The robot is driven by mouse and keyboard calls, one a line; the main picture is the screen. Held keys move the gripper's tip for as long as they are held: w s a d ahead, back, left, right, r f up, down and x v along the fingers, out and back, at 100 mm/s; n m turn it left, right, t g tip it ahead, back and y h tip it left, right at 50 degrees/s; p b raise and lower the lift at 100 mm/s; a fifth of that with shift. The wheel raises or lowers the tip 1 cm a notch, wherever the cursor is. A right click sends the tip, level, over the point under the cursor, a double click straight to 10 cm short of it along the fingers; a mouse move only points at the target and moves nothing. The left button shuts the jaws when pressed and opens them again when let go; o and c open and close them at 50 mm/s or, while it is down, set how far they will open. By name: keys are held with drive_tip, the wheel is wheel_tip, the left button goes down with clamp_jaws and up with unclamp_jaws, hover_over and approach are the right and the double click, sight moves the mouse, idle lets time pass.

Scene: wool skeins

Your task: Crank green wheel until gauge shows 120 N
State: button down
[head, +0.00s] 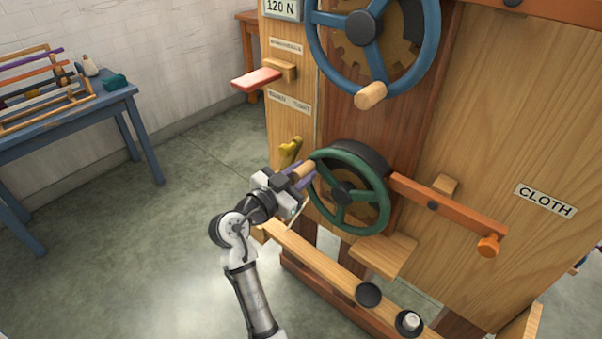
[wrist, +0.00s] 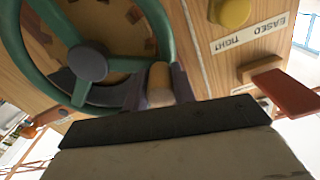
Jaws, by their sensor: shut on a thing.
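The green wheel (head: 383,206) stands upright low on the wooden machine front, with a tan wooden crank handle at the left of its rim. My gripper (head: 303,173) is shut on that crank handle, coming from the left. In the wrist view the green wheel (wrist: 88,64) fills the upper left, and the crank handle (wrist: 160,80) shows between the fingers of my gripper (wrist: 161,88). The gauge (head: 281,8) at the top of the head view reads 120 N; its upper edge is cut off.
A blue wheel (head: 429,45) with a wooden handle is above the green one. A red lever (head: 257,79) and a yellow knob (head: 290,150) are on the left panel. An orange bar (head: 450,207) extends right of the green wheel. A blue table (head: 120,98) stands far left; the floor between is clear.

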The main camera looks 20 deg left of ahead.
drive_tip(key=shift+b, duration=0.5)
drive_tip(key=shift+d+r+m+b, duration=0.1)
drive_tip(key=shift+d+m+b, duration=0.05)
drive_tip(key=shift+m+b, duration=0.3)
drive_tip(key=shift+s+d+r+m+b, duration=0.15)
drive_tip(key=shift+r+m+b, duration=0.1)
drive_tip(key=shift+r+b, duration=0.15)
drive_tip(key=c, duration=1.1)
unclamp_jaws()
drive_tip(key=shift+c, duration=0.2)
